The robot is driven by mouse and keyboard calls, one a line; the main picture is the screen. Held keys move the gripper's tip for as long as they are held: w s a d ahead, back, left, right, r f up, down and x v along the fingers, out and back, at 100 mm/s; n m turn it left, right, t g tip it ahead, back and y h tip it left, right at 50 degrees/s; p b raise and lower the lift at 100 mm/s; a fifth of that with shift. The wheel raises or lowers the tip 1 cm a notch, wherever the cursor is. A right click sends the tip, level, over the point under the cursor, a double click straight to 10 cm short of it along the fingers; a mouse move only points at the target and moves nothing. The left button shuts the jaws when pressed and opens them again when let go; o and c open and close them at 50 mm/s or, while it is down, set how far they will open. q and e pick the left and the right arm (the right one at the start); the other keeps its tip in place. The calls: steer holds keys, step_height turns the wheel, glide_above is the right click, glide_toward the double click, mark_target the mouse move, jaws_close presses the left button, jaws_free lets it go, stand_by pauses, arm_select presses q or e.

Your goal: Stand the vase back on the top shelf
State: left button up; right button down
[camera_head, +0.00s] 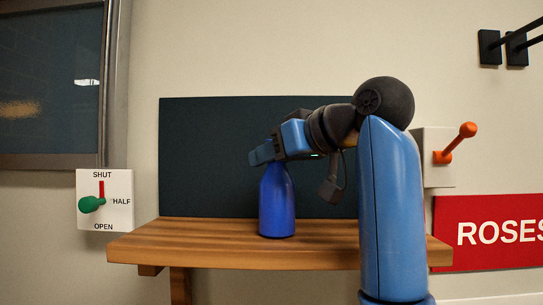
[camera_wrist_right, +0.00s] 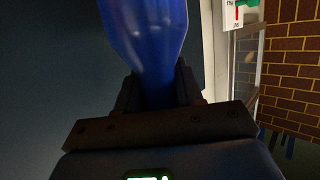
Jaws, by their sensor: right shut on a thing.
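The blue vase (camera_head: 277,208) is upright at the wooden shelf (camera_head: 200,233), its base appearing to rest on the board. My right gripper (camera_head: 264,154) is shut on the vase's narrow neck from above and hides its top. In the right wrist view the blue vase (camera_wrist_right: 148,35) runs up from between the two dark fingers (camera_wrist_right: 158,90). My left gripper is in neither view.
A dark panel (camera_head: 210,150) stands behind the shelf. A switch plate with a green lever (camera_head: 92,205) is at left, an orange lever (camera_head: 458,143) at right. A red ROSES sign (camera_head: 490,232) hangs at right. The shelf left of the vase is clear.

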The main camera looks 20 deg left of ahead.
steer(key=shift+f, duration=0.1)
steer(key=c, duration=0.6)
jaws_free()
steer(key=shift+c, duration=0.2)
steer(key=shift+s, duration=0.1)
steer(key=b+v, duration=0.5)
steer(key=v, duration=0.5)
steer(key=shift+s+d, duration=0.2)
steer(key=shift+d, duration=0.1)
